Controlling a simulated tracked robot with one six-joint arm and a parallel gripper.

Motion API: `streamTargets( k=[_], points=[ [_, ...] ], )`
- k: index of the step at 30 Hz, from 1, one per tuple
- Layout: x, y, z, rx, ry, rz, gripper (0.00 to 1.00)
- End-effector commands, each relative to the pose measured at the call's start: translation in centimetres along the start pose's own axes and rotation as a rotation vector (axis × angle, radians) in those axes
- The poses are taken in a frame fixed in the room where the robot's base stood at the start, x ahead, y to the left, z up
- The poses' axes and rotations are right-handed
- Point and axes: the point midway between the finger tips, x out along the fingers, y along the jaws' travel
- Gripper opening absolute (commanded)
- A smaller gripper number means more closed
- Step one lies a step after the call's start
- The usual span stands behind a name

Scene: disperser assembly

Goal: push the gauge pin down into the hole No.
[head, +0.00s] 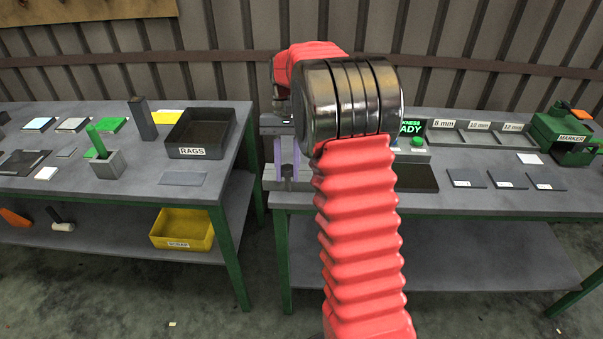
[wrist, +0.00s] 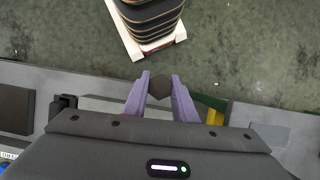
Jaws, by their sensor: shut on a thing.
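My gripper shows in the wrist view (wrist: 160,90) with its two lilac fingers closed on a small dark piece (wrist: 160,87). The piece is seen end-on with a roughly six-sided outline; I take it to be the gauge pin. In the head view my arm hides most of the gripper; parts of the lilac fingers show left of the wrist, at the left end of the right bench (head: 430,207). No numbered hole can be made out in either view, so I cannot tell how the pin stands to it.
The right bench carries a tray marked in mm (head: 475,136), several dark labelled plates and a green MARKER device (head: 566,130). The left bench holds a RAGS tray (head: 208,133) and a grey block (head: 107,165) with a green upright piece. A yellow SCRAP bin (head: 182,230) sits below.

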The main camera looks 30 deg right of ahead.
Motion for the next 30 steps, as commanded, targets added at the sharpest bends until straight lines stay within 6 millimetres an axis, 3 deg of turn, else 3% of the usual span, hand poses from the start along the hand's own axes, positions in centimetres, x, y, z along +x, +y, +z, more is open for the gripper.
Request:
streamTargets(
  k=[1,9,15,19,30],
  points=[
    [0.8,-1.8,-0.2,-0.073,-0.002,0.030,0.00],
    [5.3,-9.9,-0.4,-0.382,-0.002,0.158,0.00],
    [8.3,-14.2,0.3,-0.495,0.001,0.205,0.00],
    [9.1,-15.2,0.5,-0.518,0.001,0.214,0.00],
    [9.1,-15.2,0.5,-0.517,0.002,0.213,0.00]
  ],
)
